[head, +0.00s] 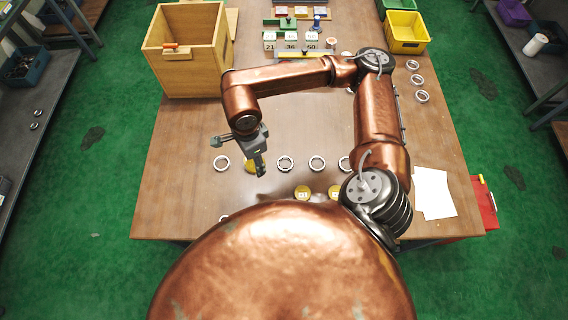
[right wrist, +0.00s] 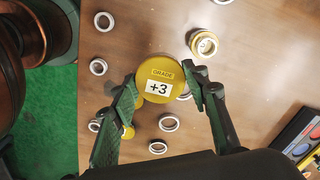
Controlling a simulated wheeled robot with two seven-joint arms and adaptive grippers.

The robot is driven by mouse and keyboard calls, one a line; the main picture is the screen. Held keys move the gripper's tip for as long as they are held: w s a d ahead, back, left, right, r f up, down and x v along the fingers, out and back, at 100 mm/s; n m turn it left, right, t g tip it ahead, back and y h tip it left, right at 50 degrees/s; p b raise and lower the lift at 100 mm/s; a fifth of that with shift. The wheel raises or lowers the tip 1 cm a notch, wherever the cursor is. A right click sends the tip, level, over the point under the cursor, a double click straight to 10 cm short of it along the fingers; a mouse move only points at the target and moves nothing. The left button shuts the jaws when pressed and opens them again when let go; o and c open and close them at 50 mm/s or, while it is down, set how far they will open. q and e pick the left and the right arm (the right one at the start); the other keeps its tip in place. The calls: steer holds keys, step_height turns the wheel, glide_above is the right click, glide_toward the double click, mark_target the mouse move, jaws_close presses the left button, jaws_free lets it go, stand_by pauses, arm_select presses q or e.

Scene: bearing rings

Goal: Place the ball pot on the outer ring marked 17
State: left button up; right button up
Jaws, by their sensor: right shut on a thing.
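My right gripper (head: 256,152) is over the front middle of the table. In the right wrist view its two fingers (right wrist: 163,84) are shut on a round yellow ball pot (right wrist: 163,70) labelled "GRADE +3". The pot (head: 249,166) shows partly behind the gripper in the head view. No mark 17 is readable on any ring. My left gripper is not in view.
Two more yellow pots (head: 302,192) and (head: 334,191) lie nearer me. A wooden box (head: 187,70) stands at the back left, a yellow bin (head: 405,32) at the back right. Number cards (head: 291,37) stand at the back. White paper (head: 433,193) lies at right. The table left of the gripper is mostly clear.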

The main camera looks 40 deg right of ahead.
steer(key=m, duration=0.2)
steer(key=s+f+m, duration=0.1)
steer(key=m, duration=0.1)
steer(key=shift+s+m+b, duration=0.1)
steer(key=shift+m+b, duration=0.2)
steer(key=m, duration=0.3)
steer(key=s+m, duration=0.1)
steer(key=shift+a+f+b, duration=0.15)
steer(key=shift+f+b, duration=0.15)
steer(key=shift+b, duration=0.1)
steer(key=s+m, duration=0.1)
steer(key=m, duration=0.4)
steer(key=m+b, duration=0.1)
steer(key=m, duration=0.4)
glide_above(285, 163)
steer(key=a, duration=0.1)
steer(key=f, duration=0.9)
steer(key=shift+s+f, duration=0.15)
steer(key=shift+s, duration=0.05)
steer(key=shift+w+d+f, duration=0.2)
steer(key=shift+d+f, duration=0.25)
steer(key=shift+f, duration=0.2)
step_height(285, 163, down, 3)
steer(key=shift+d+f, duration=0.15)
steer(key=shift+f, duration=0.05)
